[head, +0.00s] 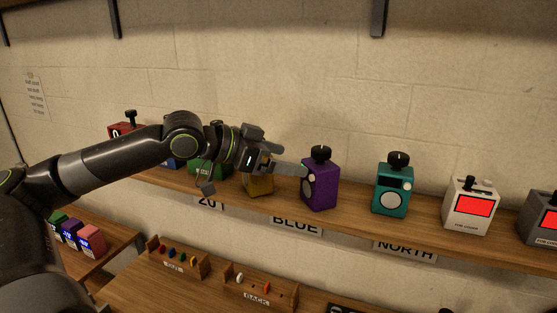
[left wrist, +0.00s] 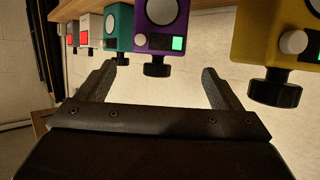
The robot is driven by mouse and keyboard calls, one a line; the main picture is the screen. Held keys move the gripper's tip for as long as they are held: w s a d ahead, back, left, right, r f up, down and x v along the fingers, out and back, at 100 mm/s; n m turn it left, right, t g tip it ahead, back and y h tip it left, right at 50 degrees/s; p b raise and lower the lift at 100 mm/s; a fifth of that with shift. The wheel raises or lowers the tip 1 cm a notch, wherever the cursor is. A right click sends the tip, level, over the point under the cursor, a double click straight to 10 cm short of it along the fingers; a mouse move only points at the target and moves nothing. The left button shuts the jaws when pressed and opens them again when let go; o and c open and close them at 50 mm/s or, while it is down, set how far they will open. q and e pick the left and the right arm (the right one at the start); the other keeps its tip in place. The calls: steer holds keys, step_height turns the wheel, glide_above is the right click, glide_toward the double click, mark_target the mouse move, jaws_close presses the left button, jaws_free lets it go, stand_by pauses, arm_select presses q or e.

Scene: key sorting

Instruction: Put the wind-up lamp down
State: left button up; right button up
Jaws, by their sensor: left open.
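No thing held in a gripper is visible, and I cannot tell which thing is the wind-up lamp. My left gripper (head: 284,160) is open and empty in front of the wall shelf, reaching in from the left. One finger points toward the purple box (head: 322,188), which has a black knob on top. The yellow box (head: 259,186) stands partly hidden behind the gripper. In the left wrist view, upside down, nothing is between the open fingers (left wrist: 160,88); the purple box (left wrist: 160,22) and yellow box (left wrist: 262,40) show beyond them. My right gripper is not visible.
The shelf (head: 350,214) also carries a teal box (head: 392,188), a white box with a red screen (head: 470,208) and a grey box (head: 542,220). A red box (head: 122,130) is at far left. Below, small wooden racks (head: 262,289) stand on a table (head: 140,290).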

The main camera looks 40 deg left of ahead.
arm_select(q)
steer(key=shift+s+r, duration=0.15)
steer(key=shift+s, duration=0.15)
stand_by(0.8)
